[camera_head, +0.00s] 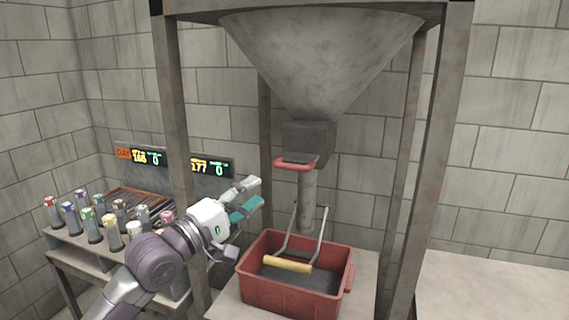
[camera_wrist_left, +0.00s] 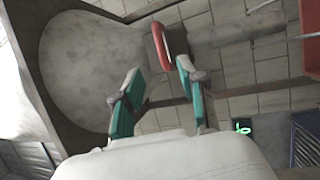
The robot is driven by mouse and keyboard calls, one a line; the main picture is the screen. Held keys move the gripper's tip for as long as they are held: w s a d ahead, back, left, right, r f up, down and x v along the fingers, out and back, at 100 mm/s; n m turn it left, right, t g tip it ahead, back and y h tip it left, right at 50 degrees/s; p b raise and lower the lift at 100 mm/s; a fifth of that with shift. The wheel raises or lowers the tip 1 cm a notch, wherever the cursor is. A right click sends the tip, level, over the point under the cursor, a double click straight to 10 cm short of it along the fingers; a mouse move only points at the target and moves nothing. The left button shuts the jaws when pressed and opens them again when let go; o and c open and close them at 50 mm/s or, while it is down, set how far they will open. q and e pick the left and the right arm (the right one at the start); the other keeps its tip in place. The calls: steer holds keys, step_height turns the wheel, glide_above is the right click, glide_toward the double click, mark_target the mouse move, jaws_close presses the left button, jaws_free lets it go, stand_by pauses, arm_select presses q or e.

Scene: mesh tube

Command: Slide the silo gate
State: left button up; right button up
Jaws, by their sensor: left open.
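The grey silo cone (camera_head: 320,55) hangs in a metal frame and narrows to a square outlet (camera_head: 308,140). The silo gate's red handle (camera_head: 294,164) sticks out at the front of the outlet. My left gripper (camera_head: 258,191) is open and empty, to the left of the handle and a little lower, apart from it. In the left wrist view, the red handle (camera_wrist_left: 164,46) shows beyond and between my two open fingers (camera_wrist_left: 160,72), with the cone (camera_wrist_left: 85,65) to the left. The right gripper is not in view.
A red bin (camera_head: 290,298) with dark grains and a yellow-gripped handle stands under the outlet tube (camera_head: 307,200). A frame post (camera_head: 172,90) stands close to my left arm. Several small capped jars cover a side table (camera_head: 75,262) at left. Number displays (camera_head: 212,166) are behind.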

mark_target(289, 168)
arm_select(q)
steer(key=p+x, duration=0.2)
steer(key=x, duration=0.9)
steer(key=shift+w+d+r+p, duration=0.1)
steer(key=shift+d+p, duration=0.05)
steer(key=shift+p, duration=0.25)
steer(key=shift+w+d, duration=0.45)
steer(key=shift+w, duration=0.05)
jaws_close()
